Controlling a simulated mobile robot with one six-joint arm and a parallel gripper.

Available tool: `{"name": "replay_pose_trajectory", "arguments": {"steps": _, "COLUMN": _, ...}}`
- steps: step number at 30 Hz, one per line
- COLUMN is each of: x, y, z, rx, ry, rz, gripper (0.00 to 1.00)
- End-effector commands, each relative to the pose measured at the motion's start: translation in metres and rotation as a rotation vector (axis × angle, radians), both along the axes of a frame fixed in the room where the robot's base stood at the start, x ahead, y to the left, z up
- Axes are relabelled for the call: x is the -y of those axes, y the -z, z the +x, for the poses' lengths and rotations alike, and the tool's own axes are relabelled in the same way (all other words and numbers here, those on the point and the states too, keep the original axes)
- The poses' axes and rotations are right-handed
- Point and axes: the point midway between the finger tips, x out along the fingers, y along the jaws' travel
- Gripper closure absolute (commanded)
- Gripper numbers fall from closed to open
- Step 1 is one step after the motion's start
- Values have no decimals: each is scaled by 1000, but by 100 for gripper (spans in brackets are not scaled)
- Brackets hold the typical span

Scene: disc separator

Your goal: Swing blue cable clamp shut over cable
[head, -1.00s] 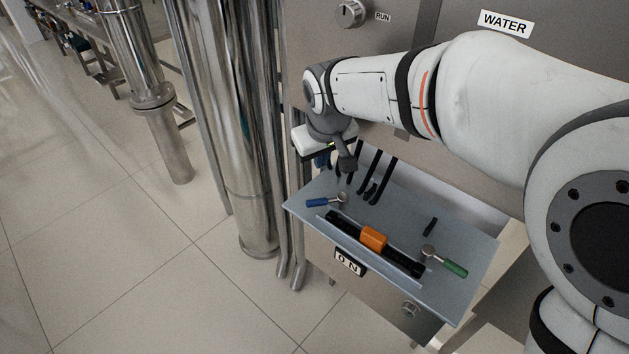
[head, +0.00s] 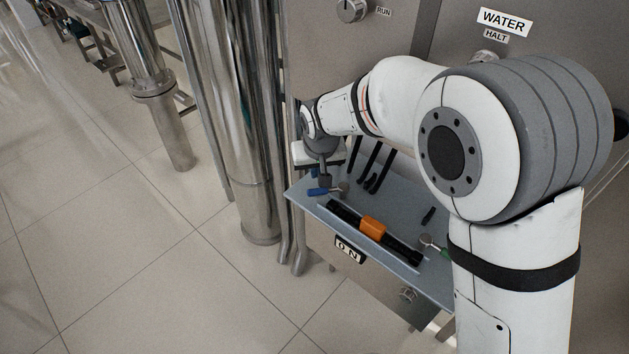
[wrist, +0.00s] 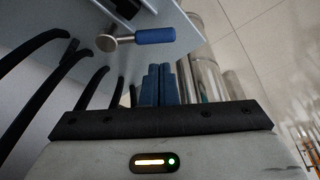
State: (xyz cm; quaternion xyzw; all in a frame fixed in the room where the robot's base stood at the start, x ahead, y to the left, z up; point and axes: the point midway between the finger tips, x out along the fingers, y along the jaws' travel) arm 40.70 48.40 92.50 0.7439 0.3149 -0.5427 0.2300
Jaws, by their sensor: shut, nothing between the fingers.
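The blue cable clamp (head: 319,191) has a blue handle and a round metal head, and lies at the left end of the grey panel. In the wrist view its blue handle (wrist: 155,36) shows at the top, beyond my fingertips, with its metal head to the left. My gripper (head: 324,183) is just above and behind the clamp in the head view. Its blue fingers (wrist: 160,70) are shut with nothing between them and appear apart from the clamp. Black cables (head: 371,165) rise at the panel's back; in the wrist view (wrist: 32,75) they curve on the left. Which one belongs to the clamp is unclear.
The grey panel (head: 300,195) carries an orange block (head: 373,227) on a black bar (head: 400,249). A green-handled clamp (head: 430,241) at the right is partly hidden by my arm. Steel pipes (head: 235,120) stand close on the left; the cabinet is behind.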

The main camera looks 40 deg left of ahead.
Motion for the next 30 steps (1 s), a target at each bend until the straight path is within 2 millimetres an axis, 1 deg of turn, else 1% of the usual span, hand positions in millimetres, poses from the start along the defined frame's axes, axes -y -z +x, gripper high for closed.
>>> {"name": "replay_pose_trajectory", "arguments": {"steps": 1, "x": -2, "y": 12, "z": 2, "rx": -2, "ry": 0, "rz": -4, "gripper": 100}}
{"name": "replay_pose_trajectory", "arguments": {"steps": 6, "x": -9, "y": 42, "z": 9, "rx": -2, "ry": -1, "rz": -2, "gripper": 100}}
{"name": "replay_pose_trajectory", "arguments": {"steps": 9, "x": -13, "y": 55, "z": 12, "rx": -1, "ry": 0, "rz": -1, "gripper": 100}}
{"name": "replay_pose_trajectory", "arguments": {"steps": 12, "x": -15, "y": 63, "z": 14, "rx": -1, "ry": 0, "rz": -1, "gripper": 100}}
{"name": "replay_pose_trajectory", "arguments": {"steps": 17, "x": -16, "y": 68, "z": 15, "rx": 0, "ry": 0, "rz": 1, "gripper": 100}}
{"name": "replay_pose_trajectory", "arguments": {"steps": 26, "x": -16, "y": 68, "z": 15, "rx": 0, "ry": -1, "rz": 1, "gripper": 100}}
{"name": "replay_pose_trajectory", "arguments": {"steps": 30, "x": -18, "y": 68, "z": 11, "rx": 0, "ry": -21, "rz": 1, "gripper": 100}}
